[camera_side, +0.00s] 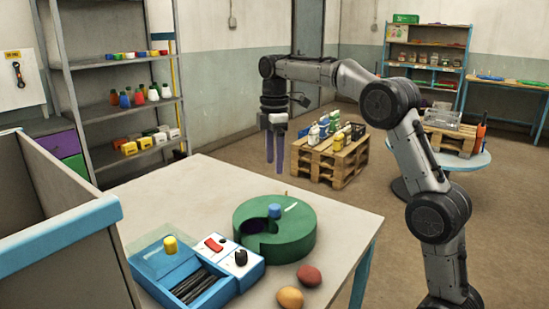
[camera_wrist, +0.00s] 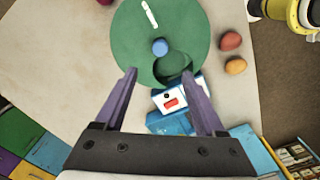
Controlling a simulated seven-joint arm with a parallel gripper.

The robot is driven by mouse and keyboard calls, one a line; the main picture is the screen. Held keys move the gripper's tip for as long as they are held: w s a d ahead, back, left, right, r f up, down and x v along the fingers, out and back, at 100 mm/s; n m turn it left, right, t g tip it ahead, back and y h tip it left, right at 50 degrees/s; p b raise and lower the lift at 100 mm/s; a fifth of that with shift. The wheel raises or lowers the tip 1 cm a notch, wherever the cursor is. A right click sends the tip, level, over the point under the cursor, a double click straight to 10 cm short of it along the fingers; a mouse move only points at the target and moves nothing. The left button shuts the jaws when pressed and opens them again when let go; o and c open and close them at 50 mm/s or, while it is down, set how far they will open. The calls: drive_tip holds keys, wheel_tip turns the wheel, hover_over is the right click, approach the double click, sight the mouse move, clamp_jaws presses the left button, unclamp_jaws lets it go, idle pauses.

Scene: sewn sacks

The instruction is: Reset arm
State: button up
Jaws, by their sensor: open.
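My gripper (camera_side: 275,160) hangs at the end of my arm, pointing down, high above the far part of the table (camera_side: 345,213). Its two purple fingers are apart with nothing between them. In the wrist view my gripper (camera_wrist: 163,105) shows open above the table scene. The green round block (camera_side: 300,240) stands on the table with a dark opening and a blue knob (camera_side: 274,211) on top. The blue box (camera_side: 165,262) with a yellow knob (camera_side: 170,244) and a white panel with a red switch (camera_side: 214,244) sits at its left. A red ball (camera_side: 309,275) and an orange ball (camera_side: 290,298) lie in front.
A grey bin with a blue rim (camera_side: 75,235) stands at the table's left edge. Shelves (camera_side: 120,105) with bottles are behind. Wooden pallets (camera_side: 330,163) stand on the floor beyond the table. The table's right and far parts are bare.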

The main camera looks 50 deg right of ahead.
idle(0.3)
drive_tip(key=s+a+r+t, duration=0.2)
drive_tip(key=s+a+r, duration=0.25)
drive_tip(key=s, duration=0.35)
drive_tip(key=s+a+r+t, duration=0.1)
drive_tip(key=s+a+r, duration=0.35)
drive_tip(key=s, duration=0.35)
drive_tip(key=s+a+f+m+t, duration=0.2)
drive_tip(key=s+f+m, duration=0.9)
drive_tip(key=s+f, duration=0.2)
drive_tip(key=shift+a+f+t, duration=0.3)
drive_tip(key=shift+a+f, duration=0.1)
drive_tip(key=shift+f, duration=0.5)
